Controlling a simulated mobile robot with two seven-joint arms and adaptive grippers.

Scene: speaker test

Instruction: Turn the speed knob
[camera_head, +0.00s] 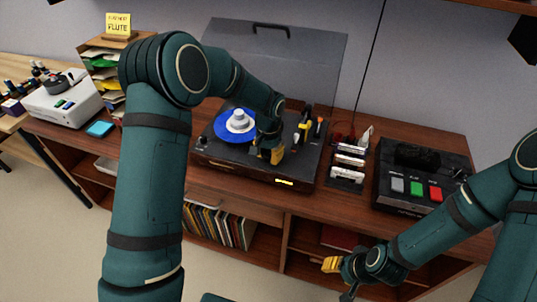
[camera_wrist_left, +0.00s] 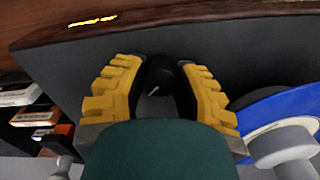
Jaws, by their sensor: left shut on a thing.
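The record player (camera_head: 222,163) has a wooden base, a dark top and a raised clear lid. A blue record with a white centre piece (camera_head: 237,120) lies on it. My left gripper (camera_head: 271,154) reaches down to the front right part of its top. In the left wrist view, a round black knob (camera_wrist_left: 157,82) with a white pointer line stands between the yellow fingers, and the gripper is shut on it. In the head view the gripper hides the knob. My right gripper (camera_head: 341,277) is in front of the cabinet, empty, its fingers spread apart.
A rack of cassettes (camera_head: 347,162) stands right of the player. A black deck with grey, green and red buttons (camera_head: 415,190) is further right. A tonearm with a yellow part (camera_head: 303,127) stands close to my left gripper. A white device (camera_head: 62,104) is at the left.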

